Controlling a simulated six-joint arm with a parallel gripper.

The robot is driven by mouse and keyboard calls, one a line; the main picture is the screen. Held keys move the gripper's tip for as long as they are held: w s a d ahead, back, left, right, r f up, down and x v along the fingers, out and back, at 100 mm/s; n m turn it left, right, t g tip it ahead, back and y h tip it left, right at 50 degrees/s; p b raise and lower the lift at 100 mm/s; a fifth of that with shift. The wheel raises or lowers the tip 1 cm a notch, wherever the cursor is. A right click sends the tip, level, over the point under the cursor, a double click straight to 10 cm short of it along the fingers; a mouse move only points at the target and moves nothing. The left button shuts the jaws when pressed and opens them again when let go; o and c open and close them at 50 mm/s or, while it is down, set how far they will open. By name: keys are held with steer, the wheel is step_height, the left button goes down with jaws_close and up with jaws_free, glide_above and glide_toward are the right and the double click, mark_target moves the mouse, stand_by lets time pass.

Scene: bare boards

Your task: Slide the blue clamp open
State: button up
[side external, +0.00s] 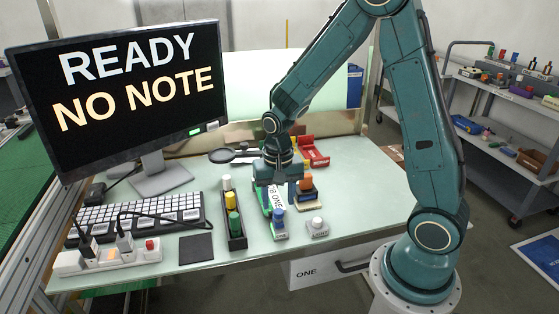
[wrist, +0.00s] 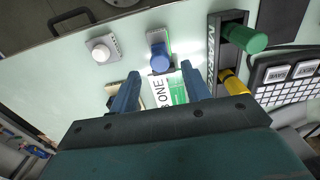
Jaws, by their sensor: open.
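The blue clamp (side external: 279,225) is a small block with a blue knob on a grey-and-green base, standing near the front edge of the table. In the wrist view its blue knob (wrist: 160,58) shows just beyond my fingertips, roughly centred between them. My gripper (side external: 279,190) points down, behind the clamp in the side view. It also shows in the wrist view (wrist: 160,72), with its two blue fingers apart and nothing held between them. A white and green card lettered "ONE" (wrist: 168,93) lies below the fingers. I cannot tell the gap between fingertips and knob.
A black marker rack (side external: 238,240) stands left of the clamp, and a white-knobbed block (side external: 317,228) right of it. An orange-topped block (side external: 306,190) and a red object (side external: 315,153) lie behind. The monitor (side external: 120,90) reads "READY NO NOTE". The table's right side is clear.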

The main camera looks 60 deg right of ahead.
mark_target(279, 211)
steer(key=shift+f, duration=1.55)
